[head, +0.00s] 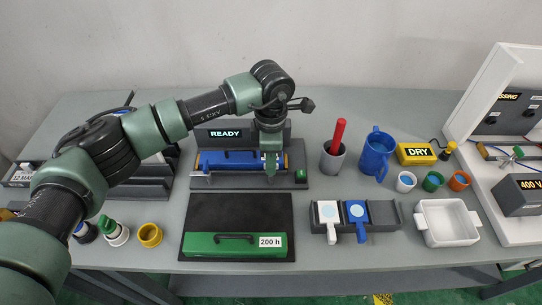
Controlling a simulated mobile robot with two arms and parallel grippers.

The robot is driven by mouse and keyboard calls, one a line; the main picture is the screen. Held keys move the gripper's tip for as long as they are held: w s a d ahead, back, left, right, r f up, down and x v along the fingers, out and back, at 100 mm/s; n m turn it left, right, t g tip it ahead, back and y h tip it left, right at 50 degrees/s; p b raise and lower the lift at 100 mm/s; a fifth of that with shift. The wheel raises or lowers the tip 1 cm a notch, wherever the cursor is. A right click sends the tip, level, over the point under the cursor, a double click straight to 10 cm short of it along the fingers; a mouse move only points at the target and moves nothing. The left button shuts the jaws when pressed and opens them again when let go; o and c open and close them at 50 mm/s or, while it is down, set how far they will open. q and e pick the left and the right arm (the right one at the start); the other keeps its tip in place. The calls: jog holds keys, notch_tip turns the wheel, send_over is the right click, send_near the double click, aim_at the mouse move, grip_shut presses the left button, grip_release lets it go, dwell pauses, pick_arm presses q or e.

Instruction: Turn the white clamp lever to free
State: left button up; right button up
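A dark machine (239,178) with a lit READY sign (226,134) stands at the back middle, with a blue cylinder (222,160) lying across it. A thin pale bar (208,177) runs along its front left. A white lever-like piece with a round head (328,212) sits on a dark block (385,214) at the front, its handle toward me, beside a similar blue piece (357,213). I cannot tell which pale part is the clamp lever. My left gripper (270,165) points down at the right end of the blue cylinder; its fingers are too small to read. My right gripper is out of view.
A green case labelled 200 h (235,245) lies on a black mat (240,212) in front. A grey cup with a red stick (333,158), a blue mug (377,153), a yellow DRY box (416,154), small cups and a white tray (447,222) stand right.

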pick_arm(q)
jog(key=shift+f, duration=0.2)
grip_shut()
